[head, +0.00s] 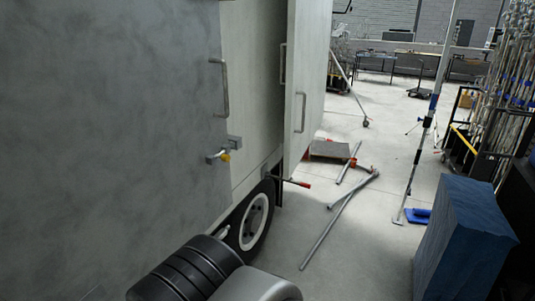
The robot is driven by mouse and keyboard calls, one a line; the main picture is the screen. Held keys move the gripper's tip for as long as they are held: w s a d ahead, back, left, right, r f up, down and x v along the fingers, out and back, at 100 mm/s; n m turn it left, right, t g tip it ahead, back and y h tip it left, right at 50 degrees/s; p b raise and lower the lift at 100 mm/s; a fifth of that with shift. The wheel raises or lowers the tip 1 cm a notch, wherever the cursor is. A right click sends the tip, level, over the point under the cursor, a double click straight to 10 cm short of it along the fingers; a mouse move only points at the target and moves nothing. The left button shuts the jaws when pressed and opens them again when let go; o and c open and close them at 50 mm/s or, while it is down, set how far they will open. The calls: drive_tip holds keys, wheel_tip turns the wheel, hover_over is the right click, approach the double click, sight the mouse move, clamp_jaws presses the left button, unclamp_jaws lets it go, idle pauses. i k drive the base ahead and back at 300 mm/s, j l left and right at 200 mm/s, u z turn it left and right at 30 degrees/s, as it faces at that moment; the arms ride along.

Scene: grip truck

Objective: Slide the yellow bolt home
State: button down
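The yellow bolt (225,156) is small in the head view, at the right edge of the big grey panel of the truck (130,110). A short metal bar end (211,158) shows just left of the yellow part. A grey metal bracket (235,142) sits just above and to the right, by the panel's edge. I cannot tell at this size how far the bolt is in. My gripper is not in view; only a dark ribbed part and a grey rounded part, seemingly of my own arm, show at the bottom.
A pale door (305,80) with a handle stands out from the truck. Metal pipes (340,220) lie on the floor. A blue block (465,240) stands at right.

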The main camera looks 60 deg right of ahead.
sight(225, 158)
drive_tip(key=z, duration=1.35)
drive_tip(key=i+l+z, duration=0.1)
drive_tip(key=i, duration=0.5)
drive_tip(key=i+l, duration=0.15)
drive_tip(key=i, duration=0.5)
drive_tip(key=z, duration=0.05)
